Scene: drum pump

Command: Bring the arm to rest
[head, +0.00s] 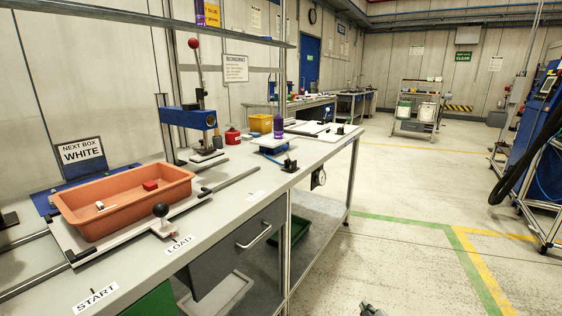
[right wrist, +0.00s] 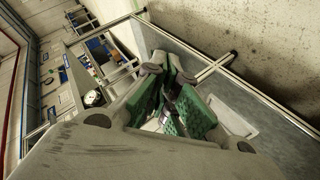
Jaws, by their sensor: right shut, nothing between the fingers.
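My right gripper (head: 371,309) shows only as a small dark part at the bottom edge of the head view, low over the floor in front of the bench. In the right wrist view its grey fingers (right wrist: 168,74) are together, with nothing held between them. My left gripper is not in the head view.
The bench (head: 224,208) carries an orange tray (head: 125,213) with small red and white pieces, and a blue press (head: 188,117). A green bin (head: 297,232) stands on its lower shelf. The floor (head: 395,243) to the right is clear.

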